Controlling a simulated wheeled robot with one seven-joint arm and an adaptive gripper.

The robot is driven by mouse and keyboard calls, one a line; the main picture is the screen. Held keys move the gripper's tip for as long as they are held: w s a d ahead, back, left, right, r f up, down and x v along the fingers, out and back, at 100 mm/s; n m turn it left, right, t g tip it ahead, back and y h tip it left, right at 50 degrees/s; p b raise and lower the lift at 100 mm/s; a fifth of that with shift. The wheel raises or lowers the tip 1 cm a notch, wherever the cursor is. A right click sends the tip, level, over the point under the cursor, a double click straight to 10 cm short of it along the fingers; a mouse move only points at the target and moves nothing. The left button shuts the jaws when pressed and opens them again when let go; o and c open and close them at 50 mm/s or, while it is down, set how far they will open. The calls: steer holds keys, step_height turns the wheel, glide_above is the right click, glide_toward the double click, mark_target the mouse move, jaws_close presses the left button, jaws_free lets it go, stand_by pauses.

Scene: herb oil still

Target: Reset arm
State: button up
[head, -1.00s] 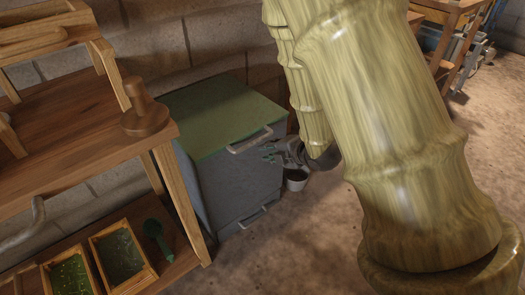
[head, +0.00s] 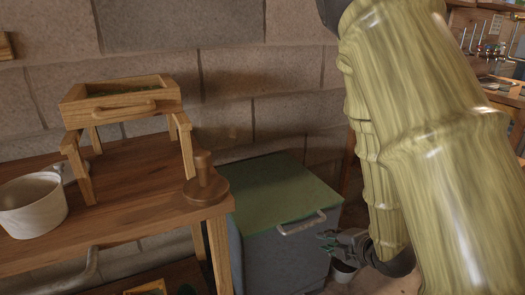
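My arm, with a pale green bamboo-like surface, fills the right side of the head view and bends down behind itself. My gripper (head: 328,243), dark grey with small green parts, shows at its lower end, low in front of the grey cabinet's right side. It is small and partly dark, so I cannot tell whether its fingers are open or shut. I see nothing clearly held in it.
A green-topped grey cabinet (head: 262,262) stands against the block wall. A whitish cup (head: 343,271) shows just below my gripper. At left a wooden table (head: 140,190) bears a white pot (head: 32,208), a wooden tray stand (head: 120,112) and a brown knobbed disc (head: 205,188).

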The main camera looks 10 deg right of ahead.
steer(key=s+f+m+g+h, duration=0.1)
steer(key=s+f+m+g, duration=0.1)
steer(key=s+f+m, duration=0.35)
steer(key=s+f+m+g+h, duration=0.1)
steer(key=s+f+m, duration=0.1)
steer(key=f, duration=0.6)
steer(key=s+f+m+g, duration=0.2)
steer(key=s+f+m, duration=0.2)
steer(key=f, duration=0.3)
steer(key=s+a+f+m+g+h, duration=0.1)
steer(key=s+a+f+m+g, duration=0.15)
steer(key=s+f+m, duration=0.55)
steer(key=s+a+f+m+g, duration=0.1)
steer(key=s+f+m+g, duration=0.3)
steer(key=s, duration=0.8)
step_height(320, 180, up, 25)
steer(key=n+t+p, duration=0.1)
steer(key=p, duration=2.5)
steer(key=shift+w+n+h, duration=0.2)
steer(key=shift+n+h, duration=0.1)
steer(key=shift+n, duration=0.05)
steer(key=shift+a+f, duration=0.1)
